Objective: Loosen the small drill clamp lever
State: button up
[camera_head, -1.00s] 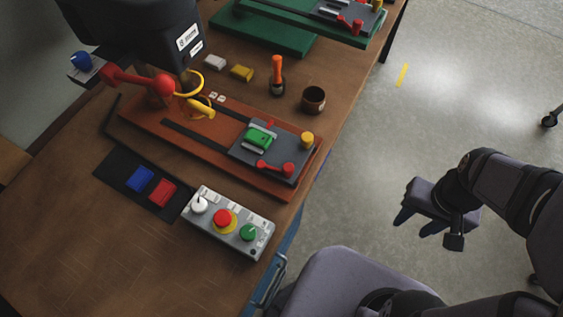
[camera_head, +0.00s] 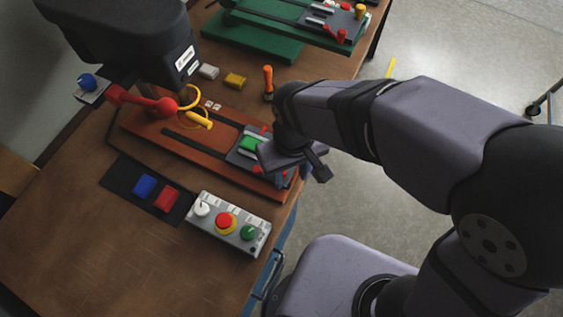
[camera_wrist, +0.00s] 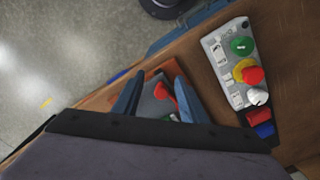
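The red clamp lever (camera_wrist: 166,93) shows in the wrist view between my gripper's two blue fingers, on the grey plate of a drill base. In the head view my gripper hides most of this lever; a bit of red (camera_head: 257,169) shows at its left. A green part (camera_head: 250,143) sits on the same plate. My gripper (camera_wrist: 158,78) is open, its fingers apart on either side of the lever. I cannot tell whether they touch it. In the head view my gripper (camera_head: 276,164) is over the right end of the orange-brown drill base (camera_head: 185,150).
A control box (camera_head: 228,222) with a red stop button and green and white knobs stands in front. A dark drill head (camera_head: 125,40) with a red handle overhangs the base. An orange-handled tool (camera_head: 267,80) stands behind. A green base (camera_head: 250,38) is at the back.

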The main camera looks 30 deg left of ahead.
jog(key=a+r+m, duration=0.1)
jog(key=m, duration=0.2)
jog(key=w+a+r+m, duration=0.1)
jog(key=r+m, duration=0.1)
jog(key=m, duration=0.1)
jog(key=a+r+m, duration=0.1)
jog(key=r+m, duration=0.1)
jog(key=m, duration=0.1)
jog(key=shift+w+a, duration=0.15)
jog(key=shift+w, duration=0.25)
jog(key=shift+m, duration=0.8)
jog(key=shift+f+p, duration=0.8)
jog(key=shift+f, duration=2.9)
grip_shut()
